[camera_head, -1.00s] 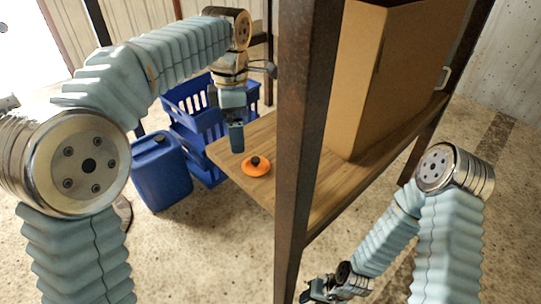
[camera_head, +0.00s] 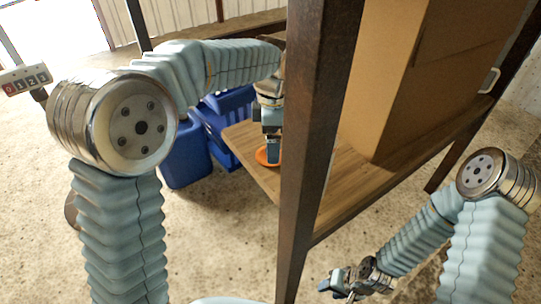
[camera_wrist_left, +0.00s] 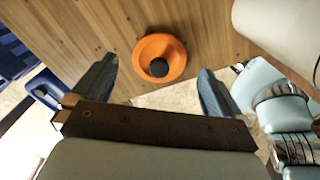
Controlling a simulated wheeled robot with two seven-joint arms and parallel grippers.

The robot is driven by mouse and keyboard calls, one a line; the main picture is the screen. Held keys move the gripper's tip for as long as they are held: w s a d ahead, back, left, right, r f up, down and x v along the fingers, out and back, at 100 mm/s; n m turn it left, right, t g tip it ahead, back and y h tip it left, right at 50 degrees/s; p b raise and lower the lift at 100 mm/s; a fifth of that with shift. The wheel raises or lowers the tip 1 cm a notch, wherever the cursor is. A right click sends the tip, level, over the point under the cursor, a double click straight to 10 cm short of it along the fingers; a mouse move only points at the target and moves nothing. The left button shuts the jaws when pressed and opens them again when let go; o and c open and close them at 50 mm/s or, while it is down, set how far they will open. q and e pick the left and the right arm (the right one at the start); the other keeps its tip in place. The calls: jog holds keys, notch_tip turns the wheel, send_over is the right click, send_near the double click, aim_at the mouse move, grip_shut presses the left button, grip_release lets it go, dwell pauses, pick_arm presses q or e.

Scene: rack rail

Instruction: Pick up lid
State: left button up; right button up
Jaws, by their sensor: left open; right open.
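The orange lid (camera_head: 264,157) with a black knob lies on the wooden shelf (camera_head: 244,138), near its left end. In the left wrist view the lid (camera_wrist_left: 160,60) lies flat, just beyond and between my fingertips. My left gripper (camera_wrist_left: 152,80) is open and empty, and its fingers do not touch the lid there. In the head view my left gripper (camera_head: 273,150) hangs over the shelf and hides part of the lid. My right gripper (camera_head: 343,285) is open at the lower right, low and away from the shelf.
A dark rack post (camera_head: 318,120) stands in front of the shelf, just right of my left gripper. A large cardboard box (camera_head: 400,80) fills the shelf's right part. A blue canister (camera_head: 187,155) and blue crates (camera_head: 222,150) stand on the floor to the left.

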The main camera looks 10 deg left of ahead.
pick_arm(q)
notch_tip(320, 180, down, 4)
jog(key=shift+a+r, duration=0.1)
jog(key=shift+r, duration=0.1)
jog(key=shift+c, duration=0.5)
jog(key=c, duration=0.9)
